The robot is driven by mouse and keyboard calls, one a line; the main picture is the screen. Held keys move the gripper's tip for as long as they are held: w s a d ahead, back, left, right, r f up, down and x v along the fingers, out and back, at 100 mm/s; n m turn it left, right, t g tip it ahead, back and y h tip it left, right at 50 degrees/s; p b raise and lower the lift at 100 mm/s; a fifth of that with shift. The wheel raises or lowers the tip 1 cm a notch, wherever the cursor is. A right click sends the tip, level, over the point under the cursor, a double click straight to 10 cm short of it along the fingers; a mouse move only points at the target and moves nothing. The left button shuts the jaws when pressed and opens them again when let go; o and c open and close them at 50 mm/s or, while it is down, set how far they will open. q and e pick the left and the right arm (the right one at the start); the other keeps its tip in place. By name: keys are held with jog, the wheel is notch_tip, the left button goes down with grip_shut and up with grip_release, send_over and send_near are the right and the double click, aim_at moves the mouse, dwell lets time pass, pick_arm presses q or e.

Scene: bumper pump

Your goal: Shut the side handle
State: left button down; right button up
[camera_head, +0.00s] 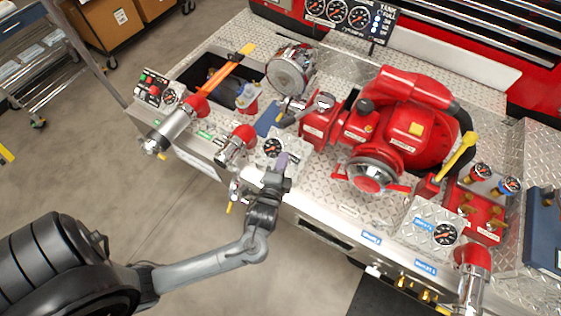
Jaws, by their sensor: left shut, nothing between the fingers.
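My left gripper (281,163) is at the front edge of the bumper pump panel, just below a round gauge (272,148). Its fingers are shut and hold nothing. A small silver fitting with a yellow-tipped handle (229,207) sticks out of the bumper's front face, just left of the gripper and partly behind it. A gap shows between the gripper and the yellow tip. I cannot tell for certain which lever is the side handle, or whether it is open or shut. My right gripper is not in view.
A red pump (410,120) with a silver cap (370,174) stands right of the gripper. A red-and-silver outlet (236,145) is to the left. A yellow lever (457,157) rises at the right. The grey floor (210,240) before the bumper is clear.

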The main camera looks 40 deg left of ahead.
aim_at(285, 127)
pick_arm(q)
jog(key=shift+w+a+f+p, duration=0.15)
jog(key=shift+w+a+f, duration=0.1)
jog(key=shift+w+a, duration=1)
jog(key=shift+w+a+f+p, duration=0.2)
jog(key=shift+w+a+f, duration=0.05)
jog(key=shift+w+a, duration=0.95)
jog(key=shift+w+a+f+p, duration=0.15)
jog(key=shift+w+a+f, duration=0.1)
jog(key=shift+w+a, duration=1)
jog(key=shift+w, duration=0.15)
